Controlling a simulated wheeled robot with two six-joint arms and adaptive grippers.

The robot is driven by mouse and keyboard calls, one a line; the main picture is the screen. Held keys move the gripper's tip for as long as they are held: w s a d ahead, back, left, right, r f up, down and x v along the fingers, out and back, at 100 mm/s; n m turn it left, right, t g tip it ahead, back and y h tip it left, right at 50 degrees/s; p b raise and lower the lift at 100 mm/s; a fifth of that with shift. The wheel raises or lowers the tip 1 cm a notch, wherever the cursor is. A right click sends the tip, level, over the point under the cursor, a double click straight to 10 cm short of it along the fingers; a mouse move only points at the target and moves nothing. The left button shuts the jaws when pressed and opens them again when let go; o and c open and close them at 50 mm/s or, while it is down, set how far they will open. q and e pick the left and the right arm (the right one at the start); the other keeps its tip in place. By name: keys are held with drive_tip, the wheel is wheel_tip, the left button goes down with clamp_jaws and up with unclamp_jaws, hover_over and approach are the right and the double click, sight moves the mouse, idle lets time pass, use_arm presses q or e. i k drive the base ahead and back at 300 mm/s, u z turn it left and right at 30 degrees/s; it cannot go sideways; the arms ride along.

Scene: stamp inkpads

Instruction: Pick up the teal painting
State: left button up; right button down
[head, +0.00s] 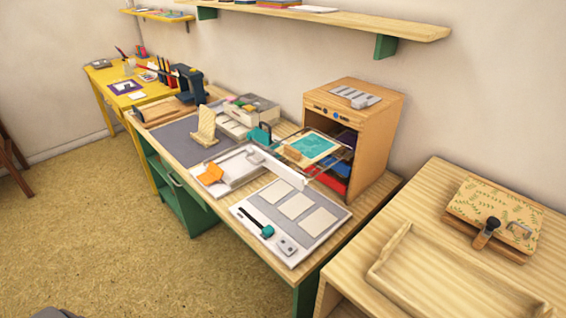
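The teal painting (312,146) is a small teal panel with a pale cream border. It lies flat, face up, on a pulled-out wire rack (291,154) at the open front of a wooden cabinet (366,135). Nothing covers the painting's face. Neither of my grippers is in view.
The cabinet's lower slots hold red and blue things. A grey board (291,221) with several pale cards lies in front. White trays, a wooden stand (206,128) and a grey mat (182,144) are to the left. A side table (446,245) stands at right.

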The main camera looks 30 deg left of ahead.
sight(305, 151)
drive_tip(key=u, duration=3.3)
drive_tip(key=i, duration=1.55)
drive_tip(key=z, duration=2.7)
